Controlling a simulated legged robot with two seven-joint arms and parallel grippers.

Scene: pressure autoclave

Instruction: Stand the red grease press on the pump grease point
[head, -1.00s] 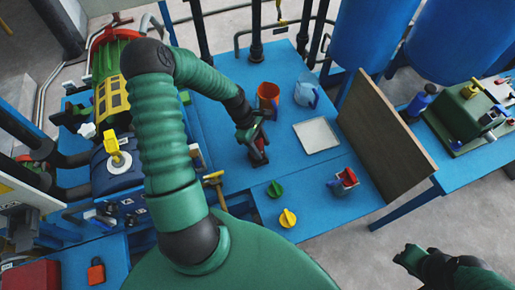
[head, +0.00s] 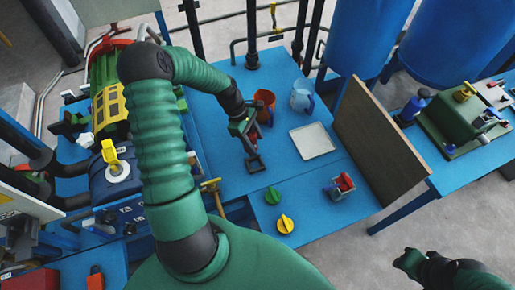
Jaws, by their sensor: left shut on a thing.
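My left gripper (head: 252,157) is over the blue table, just in front of the orange-red mug. It is shut on a small dark red thing (head: 247,142), which may be the red grease press; the fingers hide most of it. The blue pump (head: 128,178), with a yellow handle on top, is at the left, partly behind my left arm. I cannot make out which spot on it is the grease point. My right gripper (head: 408,262) is at the lower right, over the floor and away from the tables; its jaw opening is unclear.
On the blue table (head: 285,75) stand the orange-red mug (head: 265,105), a clear jug (head: 301,98), a white tray (head: 312,141), green (head: 272,195) and yellow (head: 285,224) knobs, and a red-and-grey item (head: 341,186). A brown board (head: 378,140) stands upright at the right.

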